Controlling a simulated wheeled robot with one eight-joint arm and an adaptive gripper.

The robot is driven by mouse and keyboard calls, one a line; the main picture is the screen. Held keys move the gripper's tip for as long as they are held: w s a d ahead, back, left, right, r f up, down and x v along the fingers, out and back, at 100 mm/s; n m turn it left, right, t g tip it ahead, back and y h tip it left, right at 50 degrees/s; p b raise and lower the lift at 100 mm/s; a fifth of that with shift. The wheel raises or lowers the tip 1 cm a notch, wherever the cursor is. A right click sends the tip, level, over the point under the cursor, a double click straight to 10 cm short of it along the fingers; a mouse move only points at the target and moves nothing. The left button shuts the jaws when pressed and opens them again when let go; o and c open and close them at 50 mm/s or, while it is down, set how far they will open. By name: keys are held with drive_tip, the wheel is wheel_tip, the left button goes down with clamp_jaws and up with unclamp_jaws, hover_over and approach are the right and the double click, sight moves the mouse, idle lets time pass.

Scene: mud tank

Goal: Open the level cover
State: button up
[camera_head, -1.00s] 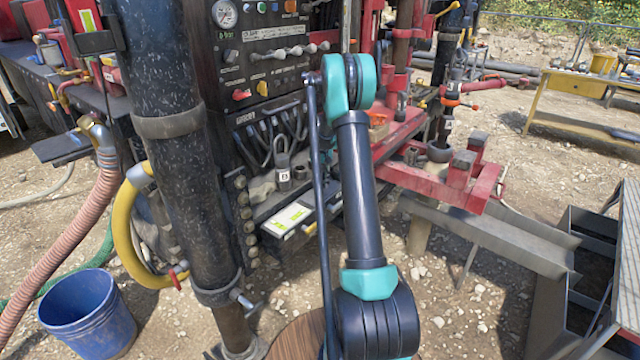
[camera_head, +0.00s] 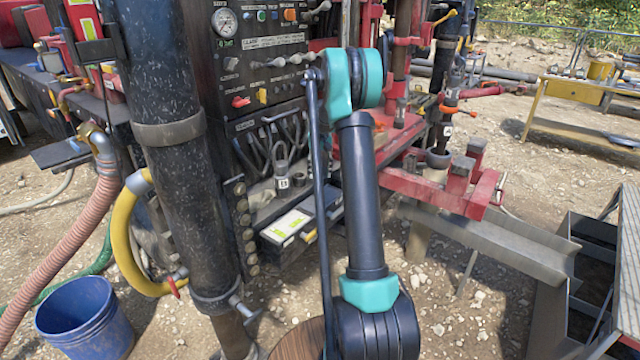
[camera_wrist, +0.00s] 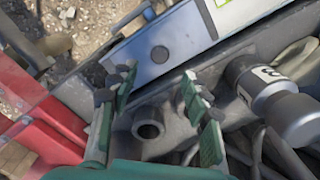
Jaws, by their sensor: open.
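A flat pale case (camera_head: 299,217) with a white and yellow-green label sits low on the rig's side ledge in the head view. In the wrist view its light grey face (camera_wrist: 185,40) with a dark round spot lies just beyond my fingertips. I cannot tell for sure that this is the level cover; it looks closed. My gripper (camera_wrist: 160,88) is open, its two green-padded fingers apart with nothing between the tips. A short grey hollow cylinder (camera_wrist: 148,128) shows between the fingers, lower down. In the head view my gripper is hidden behind my arm.
A numbered grey metal fitting (camera_wrist: 268,88) lies right of my fingers; it also stands on the ledge in the head view (camera_head: 283,178). Red frame parts (camera_wrist: 50,130) are at the left. Dark hoses (camera_head: 270,140) hang above the ledge. A thick post (camera_head: 175,150) stands left.

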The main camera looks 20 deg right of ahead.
drive_tip(key=shift+r, duration=1.9)
drive_tip(key=s+a+r+n+t, duration=0.1)
drive_tip(key=s+a, duration=0.3)
drive_tip(key=s, duration=0.7)
drive_tip(key=s+a+r+t, duration=0.1)
drive_tip(key=s+a, duration=0.3)
drive_tip(key=s, duration=0.7)
drive_tip(key=s+a+f+t, duration=0.1)
drive_tip(key=s+f, duration=0.3)
drive_tip(key=s, duration=0.6)
drive_tip(key=s+a+f+t, duration=0.1)
drive_tip(key=s+a+f, duration=0.1)
drive_tip(key=s, duration=0.8)
drive_tip(key=shift+s+a+f+n, duration=0.25)
drive_tip(key=shift+f+n, duration=0.15)
drive_tip(key=shift+f, duration=0.5)
